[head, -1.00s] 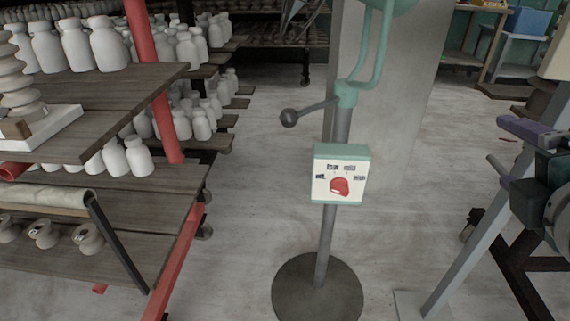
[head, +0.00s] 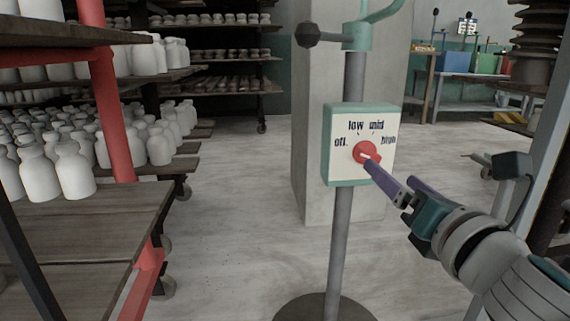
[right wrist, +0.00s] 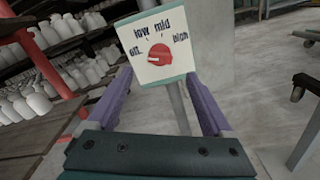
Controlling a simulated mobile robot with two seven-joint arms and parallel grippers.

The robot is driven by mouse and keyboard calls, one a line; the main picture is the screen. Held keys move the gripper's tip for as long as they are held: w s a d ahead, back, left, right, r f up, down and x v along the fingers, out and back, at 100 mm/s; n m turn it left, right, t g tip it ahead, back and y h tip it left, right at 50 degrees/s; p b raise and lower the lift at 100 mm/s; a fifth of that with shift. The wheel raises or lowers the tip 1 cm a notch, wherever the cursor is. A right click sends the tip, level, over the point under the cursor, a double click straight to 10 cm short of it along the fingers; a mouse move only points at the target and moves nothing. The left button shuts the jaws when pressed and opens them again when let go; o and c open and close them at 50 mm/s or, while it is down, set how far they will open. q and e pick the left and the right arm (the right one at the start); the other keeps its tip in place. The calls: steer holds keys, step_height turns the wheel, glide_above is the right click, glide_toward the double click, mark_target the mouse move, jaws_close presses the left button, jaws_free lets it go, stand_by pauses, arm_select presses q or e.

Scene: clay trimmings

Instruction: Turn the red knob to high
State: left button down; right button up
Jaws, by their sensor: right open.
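The red knob (head: 366,150) sits on a white control panel (head: 338,172) with a green edge, mounted on a grey post. Labels off, low, mid and high run around it from left to right. In the right wrist view the knob (right wrist: 160,54) has a pale mark that appears to point left, toward off. My right gripper (head: 392,172) is open, with purple fingers, in front of the panel at its lower right. One fingertip overlaps the knob's lower edge in the head view; I cannot tell whether it touches. In the wrist view the knob lies ahead, between the fingers. My left gripper is out of view.
A wooden shelf rack (head: 90,225) with red posts and several white bottles (head: 75,172) stands at the left. A dark lever knob (head: 308,34) sticks out above the panel. A grey pillar (head: 312,120) rises behind. Floor (head: 230,230) left of the post is clear.

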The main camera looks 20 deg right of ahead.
mark_target(372, 155)
steer(key=b+x, duration=0.1)
steer(key=x, duration=0.7)
steer(key=shift+d+b, duration=0.1)
steer(key=shift+b, duration=0.25)
steer(key=shift+c, duration=0.2)
jaws_close()
